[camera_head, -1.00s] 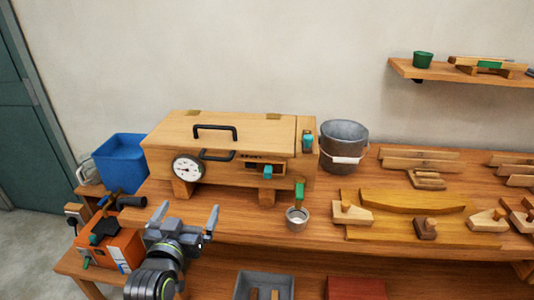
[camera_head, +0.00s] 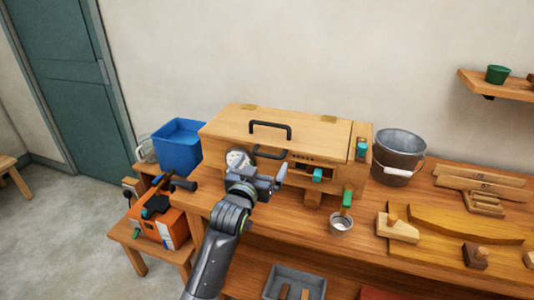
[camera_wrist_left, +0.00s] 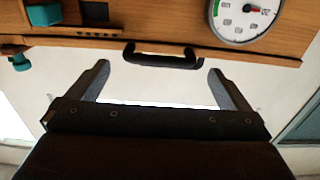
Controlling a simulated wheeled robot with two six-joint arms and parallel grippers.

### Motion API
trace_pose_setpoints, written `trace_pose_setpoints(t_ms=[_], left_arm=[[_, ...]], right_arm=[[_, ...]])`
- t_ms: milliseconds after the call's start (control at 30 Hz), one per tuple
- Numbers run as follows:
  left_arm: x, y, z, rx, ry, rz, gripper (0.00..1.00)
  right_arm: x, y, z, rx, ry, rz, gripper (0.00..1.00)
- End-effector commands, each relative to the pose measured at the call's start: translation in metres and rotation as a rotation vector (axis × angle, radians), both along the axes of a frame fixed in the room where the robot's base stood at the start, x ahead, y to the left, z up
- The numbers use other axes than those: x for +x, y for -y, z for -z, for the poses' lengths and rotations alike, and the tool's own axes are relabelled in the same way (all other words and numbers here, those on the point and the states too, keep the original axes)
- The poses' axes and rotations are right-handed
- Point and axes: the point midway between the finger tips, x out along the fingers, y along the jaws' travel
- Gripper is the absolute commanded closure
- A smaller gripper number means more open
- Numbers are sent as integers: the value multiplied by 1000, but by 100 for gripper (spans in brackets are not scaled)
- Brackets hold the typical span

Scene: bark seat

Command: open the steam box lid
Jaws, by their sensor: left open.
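The wooden steam box (camera_head: 285,127) stands on the workbench with its lid (camera_head: 310,132) down. A black handle (camera_head: 270,125) is on top of the lid. A second black handle (camera_head: 268,153) is on the upper front, partly hidden behind my gripper; it also shows in the left wrist view (camera_wrist_left: 162,58). A round white dial (camera_head: 238,158) is on the front, partly covered by my gripper; it fills the upper right of the wrist view (camera_wrist_left: 244,16). My left gripper (camera_head: 264,172) is open and empty before the box front, its fingers either side of the front handle in the wrist view.
A blue bin (camera_head: 179,146) and an orange toolbox (camera_head: 160,221) stand left of the box. A metal bucket (camera_head: 398,158) stands right of it. A small metal cup (camera_head: 341,225) is on the bench's front edge. Wooden tools and boards (camera_head: 462,232) cover the right side.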

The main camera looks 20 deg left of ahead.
Motion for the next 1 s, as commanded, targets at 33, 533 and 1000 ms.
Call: trace_pose_setpoints(t_ms=[33,533,1000], left_arm=[[9,0,-2,3,0,0,0],[50,2,0,2,0,-1,0],[50,2,0,1,0,0,28]], right_arm=[[0,0,-3,0,0,0,100],[0,2,-8,-2,0,-1,100],[0,2,-8,-2,0,-1,100]])
